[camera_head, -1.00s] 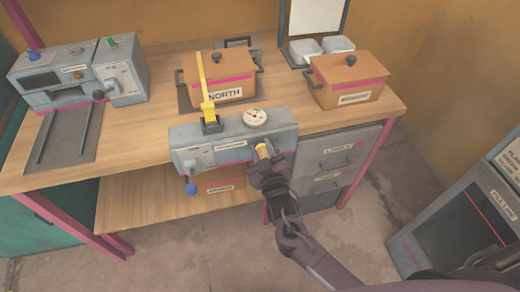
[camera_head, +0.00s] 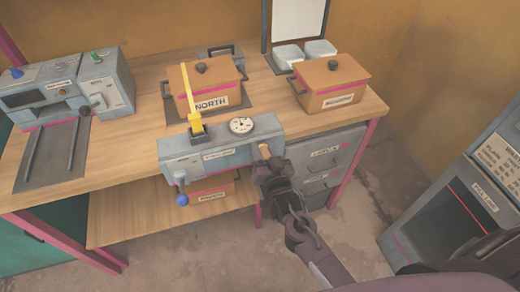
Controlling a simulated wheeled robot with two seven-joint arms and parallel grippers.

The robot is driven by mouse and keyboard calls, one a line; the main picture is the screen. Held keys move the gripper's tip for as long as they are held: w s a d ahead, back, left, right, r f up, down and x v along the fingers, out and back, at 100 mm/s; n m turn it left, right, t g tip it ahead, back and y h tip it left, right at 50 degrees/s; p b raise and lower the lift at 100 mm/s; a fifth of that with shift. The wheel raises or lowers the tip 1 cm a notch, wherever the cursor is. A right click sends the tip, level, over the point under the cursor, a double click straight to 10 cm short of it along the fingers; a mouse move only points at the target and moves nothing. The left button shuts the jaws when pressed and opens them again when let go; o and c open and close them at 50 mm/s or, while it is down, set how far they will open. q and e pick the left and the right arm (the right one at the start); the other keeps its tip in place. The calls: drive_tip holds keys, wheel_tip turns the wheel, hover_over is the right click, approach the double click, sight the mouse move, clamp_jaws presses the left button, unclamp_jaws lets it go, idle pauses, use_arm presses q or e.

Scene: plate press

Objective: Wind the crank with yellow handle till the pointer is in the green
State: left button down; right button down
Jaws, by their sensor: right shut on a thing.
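The grey press unit (camera_head: 215,160) sits at the table's front edge, with a round white dial (camera_head: 241,125) on its top. The dial's pointer and any green zone are too small to read. The crank's yellow handle (camera_head: 264,151) shows at the right of the unit's front, just below the dial. My right gripper (camera_head: 268,163) is shut on this handle, and its jaws and wrist hide most of the crank. My left gripper is not in view.
A tall yellow lever (camera_head: 190,98) stands on the unit, and a blue-knobbed lever (camera_head: 182,199) hangs at its front left. Brown pots (camera_head: 208,88) and (camera_head: 332,85) stand behind. A grey machine (camera_head: 40,90) is at left. Drawers (camera_head: 325,165) are beside my right arm.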

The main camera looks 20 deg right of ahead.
drive_tip(key=shift+f+m, duration=0.1)
drive_tip(key=shift+m, duration=0.2)
drive_tip(key=c, duration=1.1)
unclamp_jaws()
drive_tip(key=s+b, duration=0.1)
drive_tip(key=s, duration=0.6)
drive_tip(key=shift+s+d, duration=0.15)
drive_tip(key=shift+s, duration=0.25)
